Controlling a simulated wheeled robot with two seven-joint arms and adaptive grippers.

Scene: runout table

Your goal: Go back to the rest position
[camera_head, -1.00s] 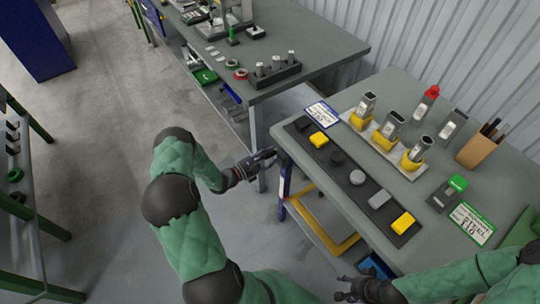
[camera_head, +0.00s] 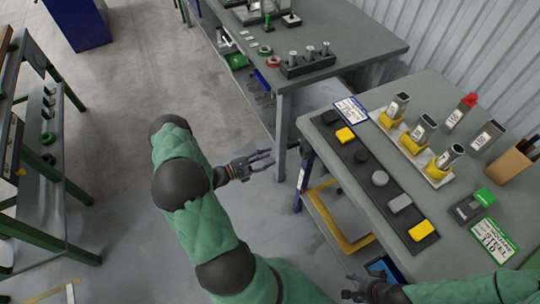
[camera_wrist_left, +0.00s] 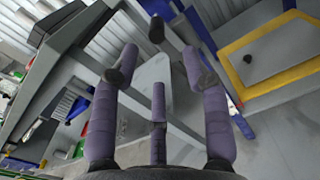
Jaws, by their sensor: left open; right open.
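My left gripper (camera_head: 262,160) is open and empty in the head view, held over the floor in the gap left of the near table. It is apart from both tables. Its spread purple-grey fingers (camera_wrist_left: 157,75) show in the left wrist view with nothing between them. My right gripper (camera_head: 352,287) is open and empty at the bottom of the head view, beside the near table's front edge. The right forearm crosses the bottom right corner.
The near table (camera_head: 330,155) bears a black strip (camera_head: 375,180) with yellow, black and grey pieces, and metal parts in yellow holders (camera_head: 412,140). A second table (camera_head: 350,40) stands behind. A shelf rack (camera_head: 50,150) is at left. Floor (camera_head: 115,130) between is clear.

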